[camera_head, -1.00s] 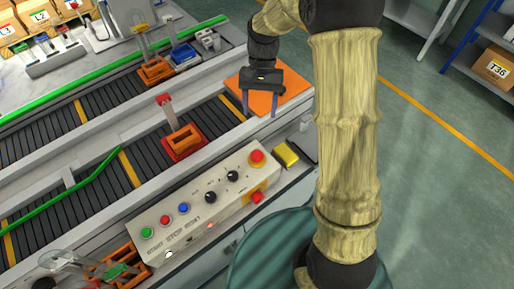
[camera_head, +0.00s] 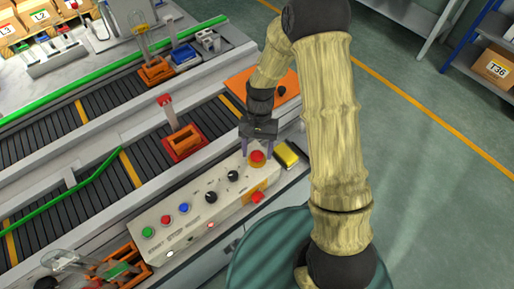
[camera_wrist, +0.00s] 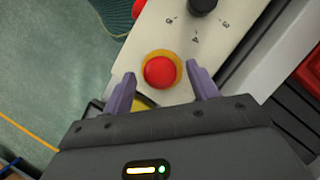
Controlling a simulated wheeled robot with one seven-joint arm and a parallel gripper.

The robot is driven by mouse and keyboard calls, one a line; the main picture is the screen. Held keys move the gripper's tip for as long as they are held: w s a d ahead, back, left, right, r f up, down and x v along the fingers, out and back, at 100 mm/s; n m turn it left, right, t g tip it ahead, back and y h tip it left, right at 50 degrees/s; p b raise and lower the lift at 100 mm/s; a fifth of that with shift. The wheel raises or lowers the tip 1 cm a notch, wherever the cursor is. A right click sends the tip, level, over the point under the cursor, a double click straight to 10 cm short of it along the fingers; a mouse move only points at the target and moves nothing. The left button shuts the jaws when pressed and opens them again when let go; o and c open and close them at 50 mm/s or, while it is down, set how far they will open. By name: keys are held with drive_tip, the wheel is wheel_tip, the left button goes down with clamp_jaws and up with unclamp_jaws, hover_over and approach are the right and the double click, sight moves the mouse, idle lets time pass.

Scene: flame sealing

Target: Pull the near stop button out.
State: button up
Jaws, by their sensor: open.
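The near stop button (camera_head: 257,157) is a red mushroom head on a yellow ring, at the right end of the beige control panel (camera_head: 150,221). It also shows in the wrist view (camera_wrist: 160,71), just beyond my fingertips and centred between them. My gripper (camera_head: 258,150) is open and empty above that end of the panel, its two purple fingers (camera_wrist: 163,82) apart on either side of the button. I cannot tell how far the fingertips are above the panel, and no contact shows.
The panel also carries black knobs (camera_head: 211,197) and green, red and blue buttons (camera_head: 165,219). A yellow block (camera_head: 287,155) lies just right of the stop button. An orange plate (camera_head: 240,84) is behind my gripper. Conveyors (camera_head: 75,195) run along the left.

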clamp_jaws()
drive_tip(key=shift+r+p, duration=0.75)
drive_tip(key=shift+r, duration=0.1)
drive_tip(key=shift+w, duration=0.15)
unclamp_jaws()
drive_tip(key=shift+f, duration=0.1)
